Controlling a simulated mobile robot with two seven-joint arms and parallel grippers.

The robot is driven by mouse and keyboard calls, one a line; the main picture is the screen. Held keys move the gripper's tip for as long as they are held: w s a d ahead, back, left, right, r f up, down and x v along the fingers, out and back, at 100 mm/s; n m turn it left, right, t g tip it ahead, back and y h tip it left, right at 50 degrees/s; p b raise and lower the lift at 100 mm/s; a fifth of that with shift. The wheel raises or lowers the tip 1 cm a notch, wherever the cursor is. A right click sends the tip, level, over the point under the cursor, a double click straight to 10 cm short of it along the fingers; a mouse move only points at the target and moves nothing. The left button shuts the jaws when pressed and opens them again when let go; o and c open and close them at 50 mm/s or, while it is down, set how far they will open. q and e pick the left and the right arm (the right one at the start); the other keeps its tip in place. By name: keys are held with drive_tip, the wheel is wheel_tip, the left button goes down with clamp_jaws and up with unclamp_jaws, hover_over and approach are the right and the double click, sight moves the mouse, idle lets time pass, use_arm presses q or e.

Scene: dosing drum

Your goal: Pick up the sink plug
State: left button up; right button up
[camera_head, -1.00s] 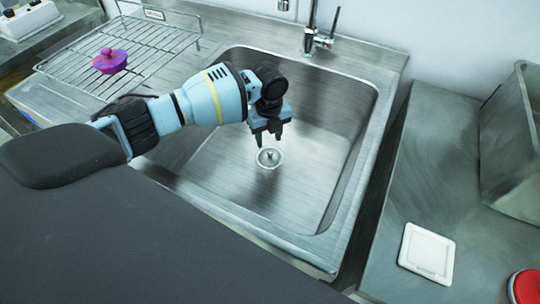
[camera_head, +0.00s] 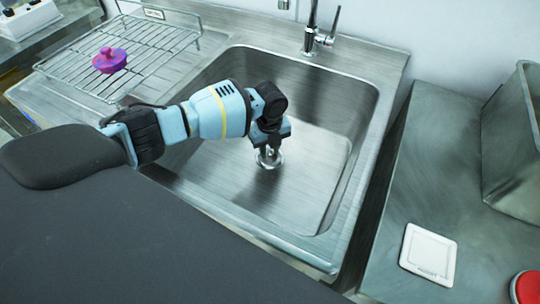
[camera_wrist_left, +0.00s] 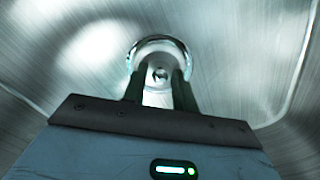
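A round metal sink plug with a small knob sits in the drain at the bottom of the steel sink (camera_head: 305,195). The plug shows in the head view (camera_head: 269,163), partly hidden by my left gripper, and in the left wrist view (camera_wrist_left: 159,71). My left gripper (camera_head: 268,154) points down at the drain. In the left wrist view its two fingers (camera_wrist_left: 159,83) are apart, one on each side of the knob, with a gap visible between them. I cannot tell whether either finger touches it. My right gripper is not in view.
A wire rack (camera_head: 150,50) with a pink and purple knobbed object (camera_head: 109,61) stands at the upper left. The tap (camera_head: 313,35) rises behind the sink. A white square plate (camera_head: 428,254) and a red button (camera_head: 526,288) are on the right counter. The sink walls surround my gripper.

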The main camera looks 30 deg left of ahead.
sight(268, 153)
use_arm(q)
clamp_jaws()
